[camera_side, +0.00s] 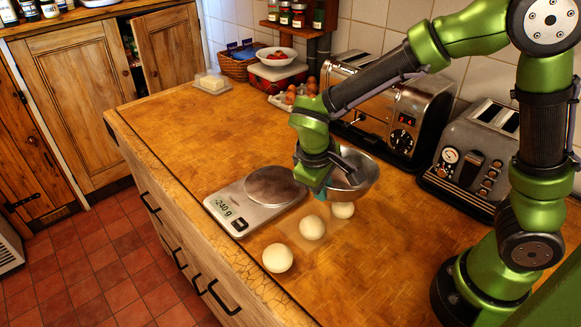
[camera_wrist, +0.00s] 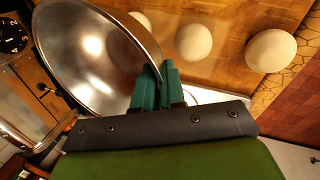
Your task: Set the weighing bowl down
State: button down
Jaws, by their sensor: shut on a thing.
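The weighing bowl (camera_side: 355,178) is a shiny steel bowl, held at its rim by my gripper (camera_side: 323,187). In the wrist view the bowl (camera_wrist: 90,55) looks empty, and the teal fingers of my gripper (camera_wrist: 160,80) are closed on its rim. The bowl appears to be held above the worktop, to the right of the kitchen scale (camera_side: 240,217). The scale's round plate (camera_side: 272,185) is bare, and its display reads about -240 g. The underside of the bowl is hidden.
Three pale balls lie in a row on the wooden worktop (camera_side: 180,140): a front one (camera_side: 278,257), a middle one (camera_side: 312,227), and one (camera_side: 343,210) just below the bowl. Two toasters (camera_side: 390,110) (camera_side: 470,155) stand behind. The worktop left of the scale is clear.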

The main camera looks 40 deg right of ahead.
aim_at(346, 183)
jog(key=d+m, duration=0.1)
jog(key=d, duration=0.2)
jog(key=w+d+f+m, duration=0.1)
jog(key=d, duration=0.3)
jog(key=d+m+g+h, duration=0.1)
jog(key=d, duration=0.2)
jog(key=shift+w+d+f+m, duration=0.3)
jog(key=shift+d+f, duration=0.1)
jog(key=w, duration=0.5)
jog(key=w+f, duration=0.1)
jog(key=w, duration=0.4)
jog(key=w+d, duration=0.1)
jog(key=w, duration=0.4)
jog(key=shift+w+d+f, duration=0.1)
jog(key=shift+f, duration=1.85)
jog(key=shift+f, duration=0.15)
jog(key=c, duration=1.2)
grip_release()
